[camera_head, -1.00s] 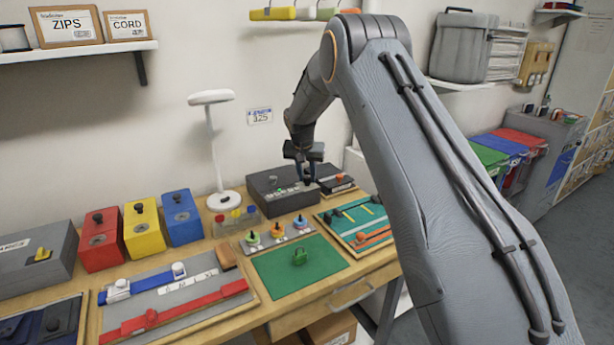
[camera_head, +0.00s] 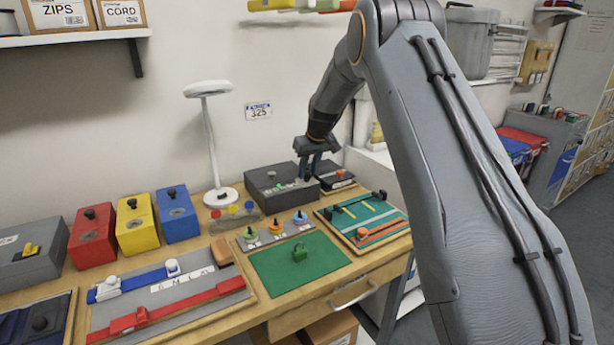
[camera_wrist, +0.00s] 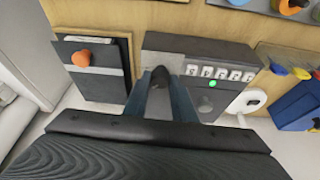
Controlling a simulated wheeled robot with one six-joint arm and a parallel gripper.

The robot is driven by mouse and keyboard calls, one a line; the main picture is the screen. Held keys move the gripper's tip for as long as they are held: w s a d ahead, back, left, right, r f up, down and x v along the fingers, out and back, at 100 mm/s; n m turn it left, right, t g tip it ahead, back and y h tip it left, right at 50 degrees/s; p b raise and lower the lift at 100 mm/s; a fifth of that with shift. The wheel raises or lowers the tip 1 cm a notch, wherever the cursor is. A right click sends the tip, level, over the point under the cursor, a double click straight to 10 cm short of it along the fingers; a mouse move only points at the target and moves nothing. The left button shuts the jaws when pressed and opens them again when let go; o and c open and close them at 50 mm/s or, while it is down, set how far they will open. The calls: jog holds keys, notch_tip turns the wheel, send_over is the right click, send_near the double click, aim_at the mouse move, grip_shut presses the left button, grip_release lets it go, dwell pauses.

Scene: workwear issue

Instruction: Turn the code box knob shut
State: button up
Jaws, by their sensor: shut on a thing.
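The code box (camera_head: 270,188) is a dark grey box at the back of the bench, below the wall label. In the wrist view the code box (camera_wrist: 225,55) shows a row of white code tiles (camera_wrist: 218,72) and a lit green light (camera_wrist: 204,104). Its dark knob (camera_wrist: 160,76) is at one end of the top, beside the tiles. My gripper (camera_head: 309,170) reaches down from above to that end. In the wrist view my gripper (camera_wrist: 160,88) is shut on the knob, with a finger on each side. The knob's lower part is hidden by the fingers.
A dark box with an orange knob (camera_wrist: 81,58) stands close beside the code box. A white lamp (camera_head: 222,197) stands on the other side. Green mat (camera_head: 270,282), colored-knob panel (camera_head: 276,233) and strap board (camera_head: 375,240) lie in front.

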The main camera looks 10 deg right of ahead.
jog(key=n+b, duration=0.1)
jog(key=n, duration=0.1)
jog(key=n+y+b, duration=0.1)
jog(key=b, duration=0.1)
jog(key=n+g+b, duration=0.1)
jog(key=n+b, duration=0.1)
jog(key=shift+w+d+f+n+y, duration=0.2)
jog(key=shift+d+n+y, duration=0.1)
jog(key=shift+y, duration=0.1)
jog(key=shift+r+n+g+y+b, duration=0.15)
jog(key=shift+n+g+y+b, duration=0.4)
jog(key=shift+n+b, duration=1.2)
jog(key=shift+c, duration=0.2)
jog(key=shift+o, duration=0.2)
jog(key=shift+n, duration=0.35)
jog(key=shift+c, duration=0.2)
jog(key=o, duration=1.1)
jog(key=shift+c, duration=0.2)
jog(key=shift+r, duration=0.1)
jog(key=b+v, duration=0.1)
jog(key=v, duration=0.6)
jog(key=shift+r, duration=0.35)
